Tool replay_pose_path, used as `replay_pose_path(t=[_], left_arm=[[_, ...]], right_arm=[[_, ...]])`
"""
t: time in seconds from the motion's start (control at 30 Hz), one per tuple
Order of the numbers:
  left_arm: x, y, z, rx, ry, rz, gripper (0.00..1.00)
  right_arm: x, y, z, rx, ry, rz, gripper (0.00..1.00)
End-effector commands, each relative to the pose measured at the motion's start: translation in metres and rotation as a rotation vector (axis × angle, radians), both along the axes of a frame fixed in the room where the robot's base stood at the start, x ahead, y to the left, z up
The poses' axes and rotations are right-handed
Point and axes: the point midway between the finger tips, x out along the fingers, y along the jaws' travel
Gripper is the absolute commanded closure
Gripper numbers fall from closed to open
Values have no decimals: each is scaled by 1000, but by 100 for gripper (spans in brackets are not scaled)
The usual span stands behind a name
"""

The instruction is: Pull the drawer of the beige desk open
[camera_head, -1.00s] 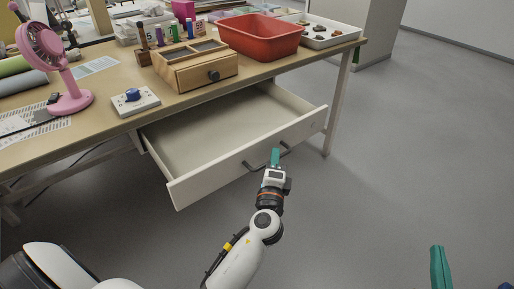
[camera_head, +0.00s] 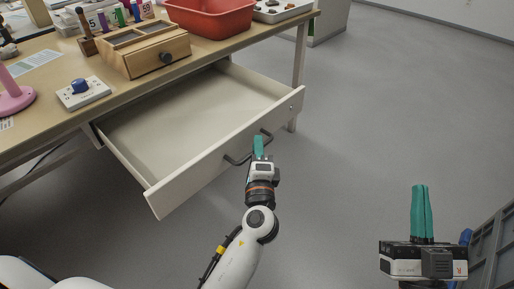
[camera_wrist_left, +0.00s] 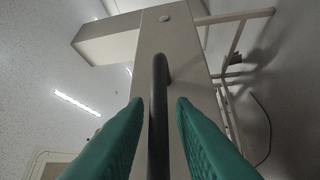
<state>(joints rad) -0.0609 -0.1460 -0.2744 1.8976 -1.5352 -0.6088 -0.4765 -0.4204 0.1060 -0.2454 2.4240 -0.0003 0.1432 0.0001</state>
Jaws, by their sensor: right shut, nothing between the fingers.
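The beige desk (camera_head: 55,110) stands at the upper left of the head view. Its drawer (camera_head: 190,172) is pulled well out, and its inside looks empty. A dark bar handle (camera_head: 236,161) is on the drawer front. My left gripper (camera_head: 258,144) is at the handle. In the left wrist view the handle bar (camera_wrist_left: 158,120) runs between the green fingers of the left gripper (camera_wrist_left: 160,108), with a gap showing on each side. My right gripper (camera_head: 420,190) is shut and empty, over the floor at lower right, away from the desk.
On the desktop are a wooden box with a knob (camera_head: 143,52), a red bin (camera_head: 212,18), a white tray (camera_head: 283,9) and a small device with a blue knob (camera_head: 82,92). A grey crate (camera_head: 494,250) is at lower right. The floor right of the drawer is clear.

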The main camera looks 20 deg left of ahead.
Motion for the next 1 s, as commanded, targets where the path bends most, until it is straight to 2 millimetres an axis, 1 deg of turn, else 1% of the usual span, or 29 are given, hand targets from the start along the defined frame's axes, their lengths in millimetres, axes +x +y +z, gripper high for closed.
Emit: replay_pose_path(t=[0.33, 0.47, 0.57, 0.8, 0.9, 1.0], left_arm=[[-1, 0, 0, 0, -1, 0, 68], [-11, -4, -2, -1, 1, 0, 68], [-27, -10, -5, -1, 3, 0, 68], [-75, -30, -13, 1, 4, -2, 68], [-91, -36, -14, -1, 2, -2, 68], [-102, -41, -16, 0, 2, -1, 68]], right_arm=[[0, 0, 0, -1, 2, 0, 100], [0, 0, -1, 0, 1, 0, 100], [0, 0, 0, 1, -3, 0, 100], [-4, -1, 4, 11, -35, 0, 100], [-5, -1, 5, 13, -43, 2, 100], [-5, -1, 6, 15, -52, 2, 100]])
